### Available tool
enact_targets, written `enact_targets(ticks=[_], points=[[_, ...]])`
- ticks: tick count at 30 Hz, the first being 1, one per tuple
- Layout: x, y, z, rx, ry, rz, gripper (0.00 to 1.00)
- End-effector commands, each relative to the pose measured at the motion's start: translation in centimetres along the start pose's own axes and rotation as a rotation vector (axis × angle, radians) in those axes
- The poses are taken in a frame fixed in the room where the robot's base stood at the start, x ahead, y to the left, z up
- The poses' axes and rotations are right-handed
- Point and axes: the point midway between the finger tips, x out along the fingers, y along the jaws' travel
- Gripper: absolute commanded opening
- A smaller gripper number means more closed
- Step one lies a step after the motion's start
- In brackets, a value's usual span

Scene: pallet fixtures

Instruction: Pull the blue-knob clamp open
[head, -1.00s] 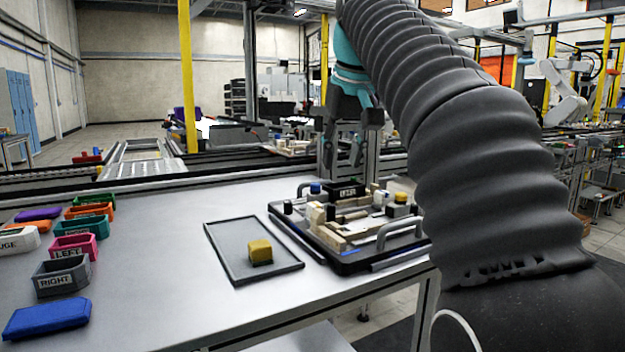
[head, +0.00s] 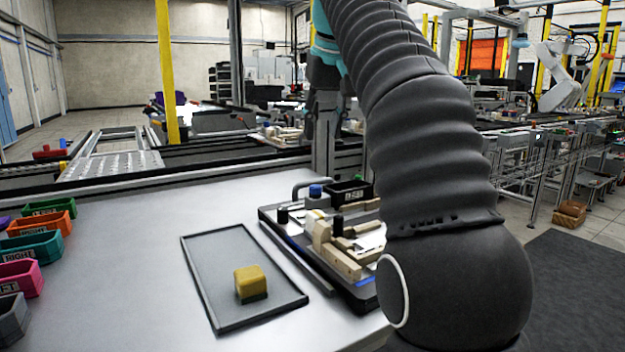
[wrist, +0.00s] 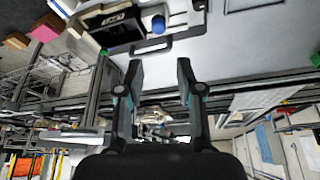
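The blue knob (head: 315,190) sits on a grey clamp block at the far left corner of the pallet fixture (head: 312,262). In the wrist view the blue knob (wrist: 158,24) shows near the top, beyond the gap between my fingers, with a dark handle bar just below it. My gripper (wrist: 158,64) is open and empty, its two fingers apart. It is clear of the knob. In the head view, my arm hides the right part of the fixture, and the fingertips are hard to make out against the background.
A dark bin (head: 350,190) stands beside the knob. A grey tray (head: 215,285) with a yellow-topped block (head: 251,283) lies left of the fixture. Coloured bins, including an orange one (head: 42,219), line the table's left. The table between bins and tray is clear.

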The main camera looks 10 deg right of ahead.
Motion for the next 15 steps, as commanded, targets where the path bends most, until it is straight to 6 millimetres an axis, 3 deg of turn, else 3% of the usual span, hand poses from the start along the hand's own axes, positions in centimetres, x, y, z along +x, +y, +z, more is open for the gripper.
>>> enact_targets(ticks=[5,15], points=[[1.8,0.1,0.1,0.003,-0.003,0.001,0.37],[8.4,0.0,0.3,0.000,-0.004,0.000,0.37]])
